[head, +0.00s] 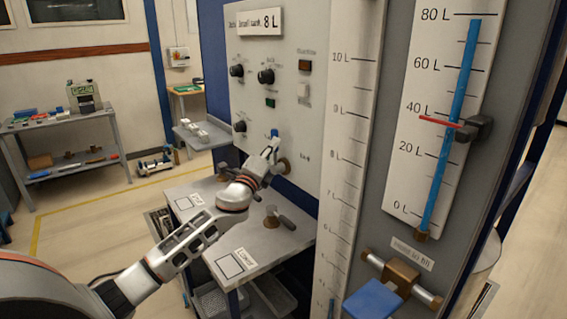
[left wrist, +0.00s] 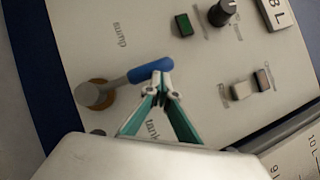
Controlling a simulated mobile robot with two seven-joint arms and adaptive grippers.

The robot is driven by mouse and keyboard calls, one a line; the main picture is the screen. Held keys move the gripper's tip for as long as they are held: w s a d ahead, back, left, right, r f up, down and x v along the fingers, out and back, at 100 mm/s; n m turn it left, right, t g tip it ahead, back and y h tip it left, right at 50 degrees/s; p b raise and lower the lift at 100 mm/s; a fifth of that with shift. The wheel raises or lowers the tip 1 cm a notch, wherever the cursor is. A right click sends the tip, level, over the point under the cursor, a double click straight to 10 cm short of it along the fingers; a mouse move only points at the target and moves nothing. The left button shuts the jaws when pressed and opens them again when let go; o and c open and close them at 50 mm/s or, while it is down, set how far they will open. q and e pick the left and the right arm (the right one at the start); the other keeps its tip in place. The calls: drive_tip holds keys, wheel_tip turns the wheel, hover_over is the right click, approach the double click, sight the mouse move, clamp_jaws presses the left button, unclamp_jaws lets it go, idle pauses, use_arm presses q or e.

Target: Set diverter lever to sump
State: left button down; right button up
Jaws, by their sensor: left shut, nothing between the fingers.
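The diverter lever has a grey arm on a round brass pivot (left wrist: 97,94) and a blue grip (left wrist: 150,71). In the left wrist view the arm runs right from the pivot, between a label that seems to read "sump" (left wrist: 122,35) and a "tank" label (left wrist: 153,130). In the head view the blue grip (head: 274,132) stands above the pivot (head: 284,166) on the panel. My left gripper (left wrist: 161,66) is shut and empty, its tips right against or just in front of the blue grip; contact is not certain. My right gripper is not in view.
The light panel (head: 275,80) carries black knobs, a green button (head: 270,103) and switches. A shelf (head: 232,255) below holds another grey-handled lever (head: 285,220). A tall scale (head: 345,150) and a gauge with a blue column (head: 450,130) stand to the right.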

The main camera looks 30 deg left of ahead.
use_arm(q)
drive_tip(key=shift+w+a+b, duration=0.2)
drive_tip(key=shift+w+a, duration=0.1)
drive_tip(key=shift+a, duration=0.45)
drive_tip(key=shift+w+a+b, duration=0.15)
drive_tip(key=shift+w+a, duration=0.15)
drive_tip(key=shift+a, duration=0.4)
drive_tip(key=shift+w+a+b, duration=0.2)
drive_tip(key=shift+w+a, duration=0.1)
drive_tip(key=shift+a, duration=0.45)
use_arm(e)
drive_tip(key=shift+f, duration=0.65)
use_arm(q)
drive_tip(key=shift+r, duration=0.1)
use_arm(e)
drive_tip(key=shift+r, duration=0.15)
